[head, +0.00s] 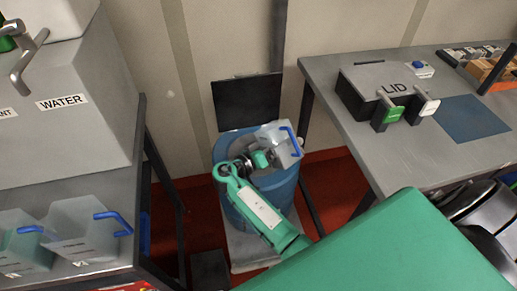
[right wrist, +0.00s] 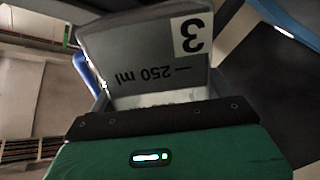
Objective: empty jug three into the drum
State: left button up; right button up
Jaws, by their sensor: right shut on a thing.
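Jug three is a clear jug (head: 277,137) with a blue handle, over the top of the blue drum (head: 289,193) in the head view. My right gripper (head: 262,159) is shut on it, above the drum's opening. The jug looks tilted. In the right wrist view the jug (right wrist: 143,52) shows a "3" label and a "250 ml" mark, both upside down. I cannot tell how much liquid it holds. The drum's black lid (head: 247,102) stands raised behind the opening. My left gripper is not in view.
Two clear jugs (head: 84,230) with blue handles stand on the left bench. Above them is a grey tank (head: 70,115) marked WATER. On the right table (head: 345,115) are a LID box (head: 370,80) and a blue mat (head: 472,118). Bench and table flank the drum.

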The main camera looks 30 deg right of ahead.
jog(key=shift+r, duration=0.15)
jog(key=shift+r+p, duration=0.25)
jog(key=shift+p, duration=0.2)
jog(key=shift+n, duration=0.4)
jog(key=shift+r+p, duration=0.2)
jog(key=shift+p, duration=0.15)
jog(key=shift+n, duration=0.3)
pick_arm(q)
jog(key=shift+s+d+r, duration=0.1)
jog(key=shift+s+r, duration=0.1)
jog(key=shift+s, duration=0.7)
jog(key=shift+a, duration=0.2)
